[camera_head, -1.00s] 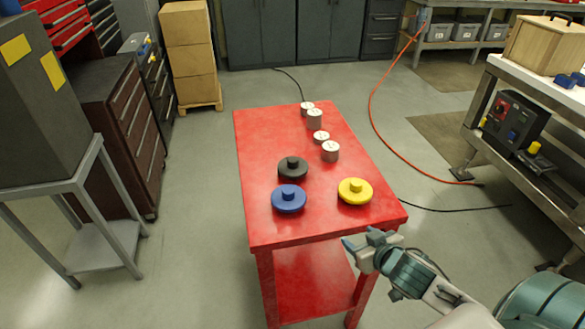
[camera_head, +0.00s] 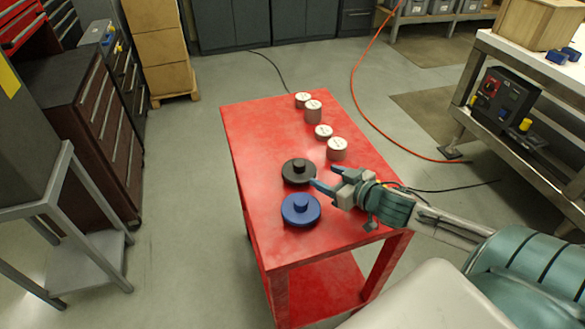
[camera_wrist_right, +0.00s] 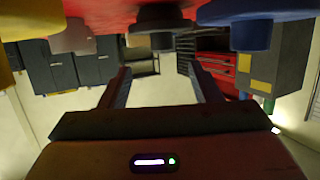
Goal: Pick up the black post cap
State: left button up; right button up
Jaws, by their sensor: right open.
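The black post cap (camera_head: 299,171), a round disc with a knob on top, rests on the red table (camera_head: 258,140). In the right wrist view, which appears upside down, the black cap (camera_wrist_right: 160,18) is at top centre, beyond the fingertips. My right gripper (camera_head: 328,178) is open and empty just right of the black cap; whether it touches is unclear. Its fingers (camera_wrist_right: 160,78) are spread in the wrist view, with the cap not between them. My left gripper is not in view.
A blue cap (camera_head: 300,211) stands close in front of the black one. A yellow cap (camera_wrist_right: 10,25) shows at the wrist view's left edge; my right arm hides it in the head view. Several silver cylinders (camera_head: 337,150) stand farther back. The table's left side is bare.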

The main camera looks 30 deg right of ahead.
aim_at(301, 164)
jog(key=b+x, duration=0.1)
jog(key=x, duration=0.2)
jog(key=shift+w+b, duration=0.15)
jog(key=shift+b, duration=0.2)
jog(key=shift+w+a+f, duration=0.1)
jog(key=shift+w+f, duration=0.05)
jog(key=shift+w, duration=0.2)
jog(key=shift+w+a, duration=0.1)
jog(key=shift+w, duration=0.35)
jog(key=shift+p+x, duration=0.35)
jog(key=shift+x, duration=1.95)
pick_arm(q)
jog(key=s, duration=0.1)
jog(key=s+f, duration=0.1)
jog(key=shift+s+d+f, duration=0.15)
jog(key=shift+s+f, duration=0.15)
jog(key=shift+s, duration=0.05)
pick_arm(e)
jog(key=shift+a, duration=0.1)
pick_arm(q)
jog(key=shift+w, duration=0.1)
pick_arm(e)
jog(key=c, duration=1.2)
